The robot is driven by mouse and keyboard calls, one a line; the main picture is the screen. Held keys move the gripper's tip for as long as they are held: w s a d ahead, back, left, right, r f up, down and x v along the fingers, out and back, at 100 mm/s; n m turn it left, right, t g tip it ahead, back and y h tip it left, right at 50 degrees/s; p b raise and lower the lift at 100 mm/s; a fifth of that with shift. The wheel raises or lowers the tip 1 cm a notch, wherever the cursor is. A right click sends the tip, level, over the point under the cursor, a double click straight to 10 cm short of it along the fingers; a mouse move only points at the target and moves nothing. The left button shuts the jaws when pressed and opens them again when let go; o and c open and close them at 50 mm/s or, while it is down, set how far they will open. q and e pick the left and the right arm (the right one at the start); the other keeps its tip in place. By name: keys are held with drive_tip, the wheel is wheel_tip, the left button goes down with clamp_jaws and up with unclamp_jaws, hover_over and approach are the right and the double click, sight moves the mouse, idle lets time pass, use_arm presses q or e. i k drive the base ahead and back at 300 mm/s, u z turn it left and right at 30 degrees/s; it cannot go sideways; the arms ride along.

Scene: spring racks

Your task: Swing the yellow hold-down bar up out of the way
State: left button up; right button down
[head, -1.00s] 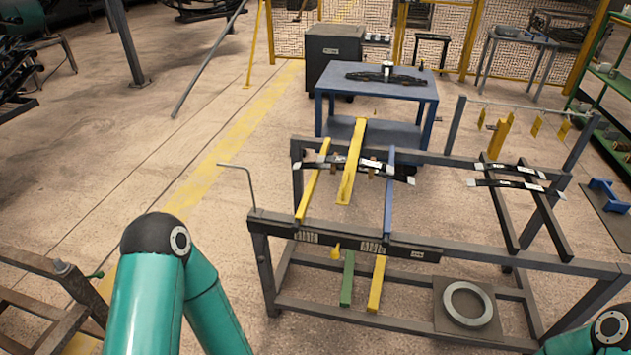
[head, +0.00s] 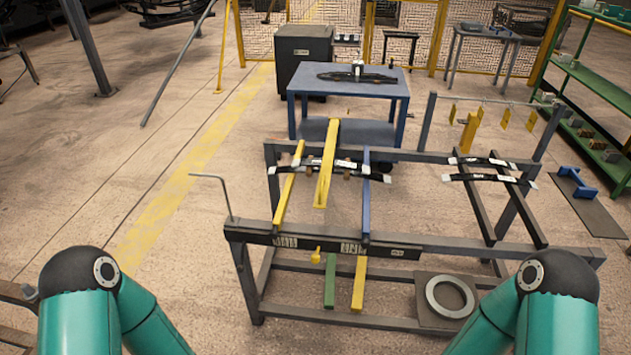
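The yellow hold-down bar (head: 326,168) lies lengthwise over the dark leaf springs (head: 345,166) on the left part of the rack (head: 425,256). Neither gripper is in view.
A bent grey rod (head: 213,178) stands at the rack's front left corner. More springs (head: 487,176) rest on the rack's right part. A blue table (head: 350,92) stands behind. A grey ring (head: 450,296) lies on a plate low in the frame.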

sight(329, 159)
drive_tip(key=i, duration=0.9)
